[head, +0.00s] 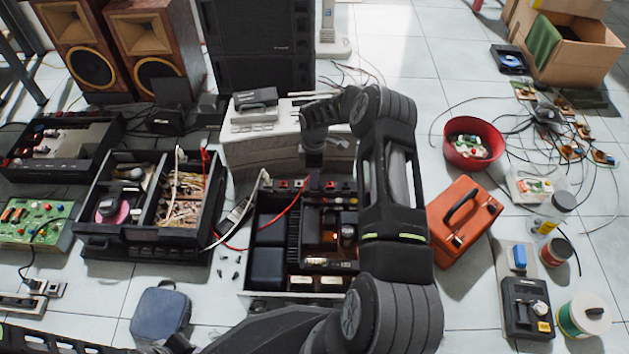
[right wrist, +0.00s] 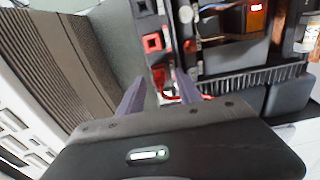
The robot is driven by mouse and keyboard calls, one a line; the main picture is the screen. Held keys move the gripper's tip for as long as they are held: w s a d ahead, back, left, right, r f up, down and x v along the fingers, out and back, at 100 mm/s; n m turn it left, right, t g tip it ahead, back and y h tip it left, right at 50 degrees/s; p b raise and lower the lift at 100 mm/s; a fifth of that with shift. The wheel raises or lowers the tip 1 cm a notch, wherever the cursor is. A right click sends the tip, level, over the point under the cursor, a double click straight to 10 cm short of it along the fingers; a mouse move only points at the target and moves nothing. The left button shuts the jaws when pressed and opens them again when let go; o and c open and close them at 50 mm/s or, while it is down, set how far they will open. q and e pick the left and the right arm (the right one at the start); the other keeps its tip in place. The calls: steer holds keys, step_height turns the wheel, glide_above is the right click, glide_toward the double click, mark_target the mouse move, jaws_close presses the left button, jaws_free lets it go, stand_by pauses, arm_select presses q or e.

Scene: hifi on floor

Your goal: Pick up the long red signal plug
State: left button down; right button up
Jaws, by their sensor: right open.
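My right gripper (head: 314,182) reaches down to the back edge of the open amplifier (head: 252,292). In the right wrist view its two purple-grey fingers (right wrist: 158,92) are apart. A small red plug-like piece (right wrist: 160,77) shows in the gap between the fingertips, with a red cable close to it. I cannot tell whether a finger touches it. In the head view the arm and gripper hide this spot, but the red cable (head: 284,211) runs up to it. Another upright red plug (head: 204,156) stands at the corner of the black parts box (head: 92,242). My left gripper is out of view.
Red square sockets (right wrist: 152,42) line the amplifier's back edge. A beige ribbed unit (head: 240,150) stands right behind it. An orange case (head: 463,226) and a red bowl (head: 473,142) are to the right. Loose cables cross the floor on the left.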

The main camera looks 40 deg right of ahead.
jaws_close()
stand_by(0.5)
